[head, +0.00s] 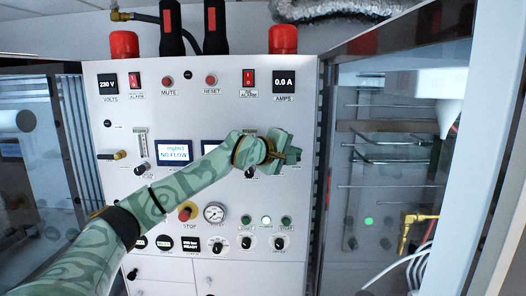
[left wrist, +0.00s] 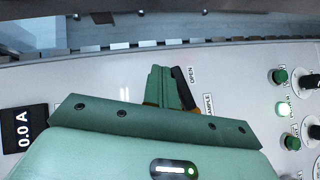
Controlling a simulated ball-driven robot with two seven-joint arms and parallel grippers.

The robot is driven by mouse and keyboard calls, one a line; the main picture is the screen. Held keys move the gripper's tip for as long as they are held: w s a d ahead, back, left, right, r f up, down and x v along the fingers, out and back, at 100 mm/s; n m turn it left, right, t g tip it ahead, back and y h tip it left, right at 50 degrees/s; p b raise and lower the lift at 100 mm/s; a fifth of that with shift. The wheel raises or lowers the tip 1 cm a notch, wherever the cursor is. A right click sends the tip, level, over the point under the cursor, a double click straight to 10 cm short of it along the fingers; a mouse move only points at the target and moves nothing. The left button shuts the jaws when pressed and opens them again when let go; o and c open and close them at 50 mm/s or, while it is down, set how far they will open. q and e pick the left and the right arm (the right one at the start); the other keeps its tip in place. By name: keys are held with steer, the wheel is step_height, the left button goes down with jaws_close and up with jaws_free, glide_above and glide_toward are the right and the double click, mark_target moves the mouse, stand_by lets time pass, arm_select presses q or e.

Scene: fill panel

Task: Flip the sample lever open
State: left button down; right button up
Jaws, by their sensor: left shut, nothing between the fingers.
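My left gripper (head: 292,155) is at the right side of the white panel, with its green fingers shut and nothing between them. In the left wrist view the shut fingers (left wrist: 160,76) lie right beside a dark lever (left wrist: 184,88). The lever is near the printed words OPEN and SAMPLE, and its lower part is hidden by the gripper. I cannot tell whether the fingers touch it. In the head view the gripper covers the lever area. My right gripper is in neither view.
The panel (head: 110,215) carries a red stop button (head: 187,211), a gauge (head: 214,212) and a green-lit button (head: 266,221) below my arm. A 0.0 A display (head: 284,82) is above the gripper. A glass-fronted cabinet (head: 385,200) stands to the right.

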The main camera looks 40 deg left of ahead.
arm_select(q)
steer(key=b+v, duration=0.7)
steer(key=v, duration=0.9)
steer(key=shift+s, duration=0.15)
